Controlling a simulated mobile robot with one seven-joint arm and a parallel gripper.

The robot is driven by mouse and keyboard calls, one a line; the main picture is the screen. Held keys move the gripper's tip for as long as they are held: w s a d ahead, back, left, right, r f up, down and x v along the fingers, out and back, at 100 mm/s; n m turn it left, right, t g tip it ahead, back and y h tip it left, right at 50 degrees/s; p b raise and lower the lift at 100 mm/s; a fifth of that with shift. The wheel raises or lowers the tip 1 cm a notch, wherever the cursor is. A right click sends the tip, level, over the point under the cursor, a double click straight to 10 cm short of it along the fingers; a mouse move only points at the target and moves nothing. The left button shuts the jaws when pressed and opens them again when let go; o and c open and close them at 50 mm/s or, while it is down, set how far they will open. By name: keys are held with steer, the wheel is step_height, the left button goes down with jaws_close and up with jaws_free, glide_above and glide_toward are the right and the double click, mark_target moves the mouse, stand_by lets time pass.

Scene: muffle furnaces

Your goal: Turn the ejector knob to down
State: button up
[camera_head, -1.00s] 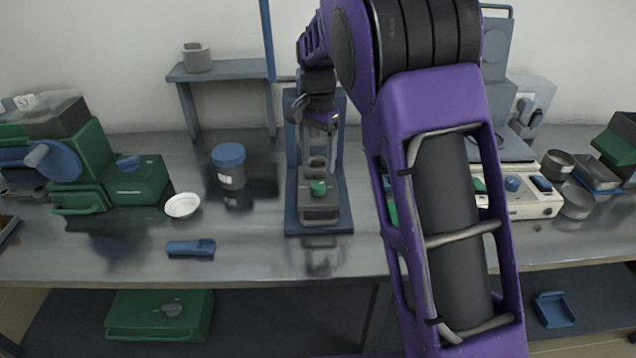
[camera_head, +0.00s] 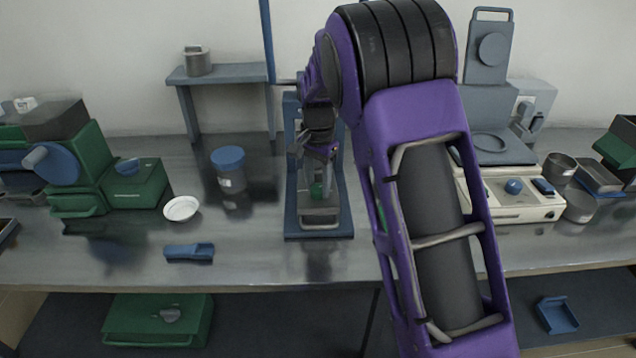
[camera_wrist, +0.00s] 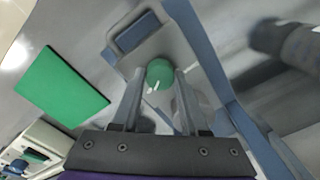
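The ejector knob appears to be the green round knob (camera_wrist: 159,73) with a white pointer mark, on the grey block of the blue-framed press (camera_head: 347,222). In the head view the knob (camera_head: 317,190) is partly covered by my gripper (camera_head: 320,172). In the wrist view my gripper (camera_wrist: 159,76) is open, with one fingertip on each side of the knob. A narrow gap seems to show at each side; contact cannot be told. The pointer slants toward the lower left in the wrist view.
A blue-lidded jar (camera_head: 229,168), a white dish (camera_head: 181,208) and a blue tray-like piece (camera_head: 189,251) lie left of the press. A green machine (camera_head: 92,165) stands farther left. A cream hotplate-like unit (camera_head: 520,207) is at right. The press's blue uprights stand close around my gripper.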

jaws_close()
steer(key=shift+r+n, duration=0.1)
steer(key=shift+n, duration=0.2)
steer(key=n+p, duration=0.2)
steer(key=n, duration=0.3)
steer(key=n+p, duration=0.1)
steer(key=n, duration=0.4)
steer(key=shift+n+p, duration=0.4)
steer(key=n+p, duration=0.1)
steer(key=n, duration=0.5)
steer(key=shift+n+p, duration=0.3)
steer(key=shift+p, duration=0.1)
steer(key=n+p, duration=0.1)
steer(key=n, duration=0.4)
steer(key=shift+n+p, duration=0.35)
steer(key=shift+n, duration=0.05)
